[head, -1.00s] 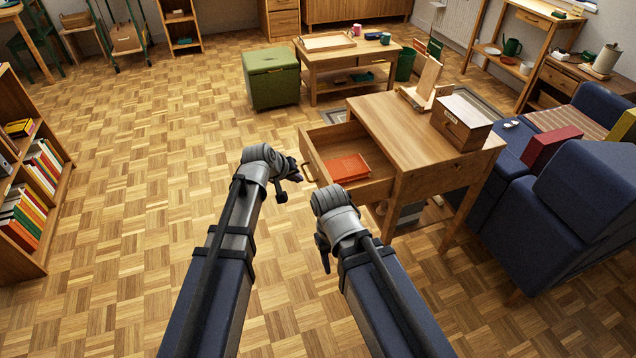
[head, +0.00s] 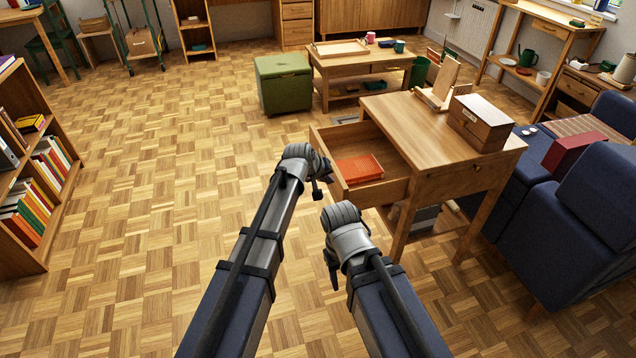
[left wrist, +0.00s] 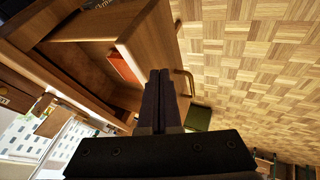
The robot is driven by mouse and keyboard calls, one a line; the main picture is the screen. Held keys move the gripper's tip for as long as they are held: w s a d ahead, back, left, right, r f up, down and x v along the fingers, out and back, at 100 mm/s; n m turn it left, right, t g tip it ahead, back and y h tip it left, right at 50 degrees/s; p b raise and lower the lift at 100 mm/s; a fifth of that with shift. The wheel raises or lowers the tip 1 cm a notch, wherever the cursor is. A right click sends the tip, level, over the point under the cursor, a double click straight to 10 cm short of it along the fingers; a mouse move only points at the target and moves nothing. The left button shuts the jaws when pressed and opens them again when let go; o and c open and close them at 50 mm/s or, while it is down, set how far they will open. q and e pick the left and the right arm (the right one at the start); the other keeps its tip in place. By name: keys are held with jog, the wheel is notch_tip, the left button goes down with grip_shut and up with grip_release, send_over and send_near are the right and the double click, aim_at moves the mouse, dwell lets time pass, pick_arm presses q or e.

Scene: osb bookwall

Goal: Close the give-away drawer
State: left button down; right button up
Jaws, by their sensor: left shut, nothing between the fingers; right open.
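The wooden drawer (head: 400,189) stands pulled out from the left side of the wooden table (head: 410,115). An orange-red book or folder (head: 358,169) lies inside it. My left gripper (head: 322,190) is shut and empty, close to the outside of the drawer front. In the left wrist view its fingers (left wrist: 158,95) overlap the drawer front (left wrist: 148,52), beside the brass handle (left wrist: 186,82); I cannot tell whether they touch. The orange item also shows there (left wrist: 122,67). My right gripper (head: 332,270) is open, low and apart from the drawer; its fingers show only partly.
A labelled wooden box (head: 480,124) and a wooden stand (head: 438,88) are on the table. A blue sofa (head: 590,215) stands to its right. A green chest (head: 283,84) is behind the drawer. A bookcase (head: 35,165) is at far left. The parquet between is clear.

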pick_arm(q)
jog(key=shift+w+d, duration=0.2)
jog(key=shift+d, duration=0.25)
